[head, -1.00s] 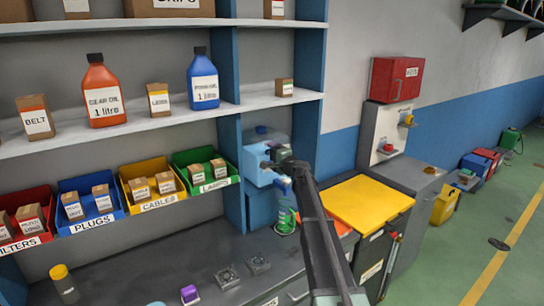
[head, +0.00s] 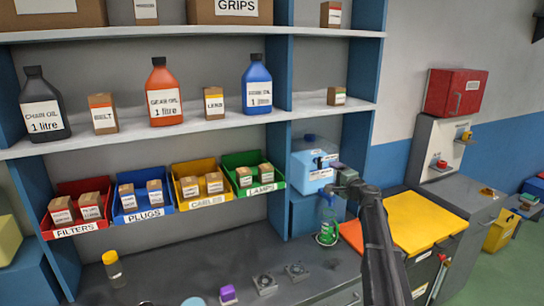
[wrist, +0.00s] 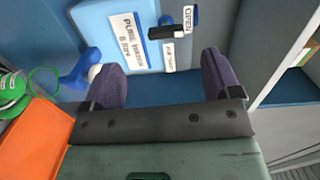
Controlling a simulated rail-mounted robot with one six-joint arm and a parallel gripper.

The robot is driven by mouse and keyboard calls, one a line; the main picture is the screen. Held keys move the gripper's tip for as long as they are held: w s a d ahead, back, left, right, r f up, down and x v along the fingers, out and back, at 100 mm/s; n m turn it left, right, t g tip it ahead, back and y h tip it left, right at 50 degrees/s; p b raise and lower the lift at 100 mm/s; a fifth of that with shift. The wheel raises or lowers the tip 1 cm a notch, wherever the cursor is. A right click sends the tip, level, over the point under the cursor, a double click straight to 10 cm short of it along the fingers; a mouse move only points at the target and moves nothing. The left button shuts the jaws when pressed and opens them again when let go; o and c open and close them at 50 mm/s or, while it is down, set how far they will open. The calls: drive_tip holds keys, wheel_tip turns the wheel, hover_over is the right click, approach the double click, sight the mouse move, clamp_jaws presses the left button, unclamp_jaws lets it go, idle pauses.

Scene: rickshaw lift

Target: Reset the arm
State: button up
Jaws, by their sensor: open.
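My gripper (wrist: 160,80) is open in the wrist view, with its two dark fingers apart and nothing between them. In the head view my gripper (head: 341,180) is at the right part of the shelf, in front of the light blue water container (head: 314,165). The same container shows in the wrist view (wrist: 120,22), labelled "PURE WATER", beyond the fingers. A gap seems to lie between fingers and container, but I cannot tell its size. My arm reaches up from the bottom right.
An orange and yellow cabinet top (head: 422,222) is at the right. Bins (head: 143,216) of small boxes stand left, above the grey counter (head: 190,262). Oil bottles (head: 163,95) stand on the shelf above.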

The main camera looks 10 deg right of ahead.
drive_tip(key=s+a+f+n+g+h+b, duration=0.1)
drive_tip(key=s+a+f+n+g, duration=0.3)
drive_tip(key=s, duration=0.9)
drive_tip(key=s+a+f+n+g+h+b, duration=0.1)
drive_tip(key=s+a+f+n+g, duration=0.4)
drive_tip(key=s+a+f, duration=0.5)
drive_tip(key=s+a+f+n+g+h+b, duration=0.2)
drive_tip(key=s+a+f+n+g, duration=0.3)
drive_tip(key=s, duration=1.1)
drive_tip(key=shift+s+a+f+g+h, duration=0.3)
drive_tip(key=shift+a+f+g+h, duration=0.3)
drive_tip(key=shift+a+f+g, duration=1.2)
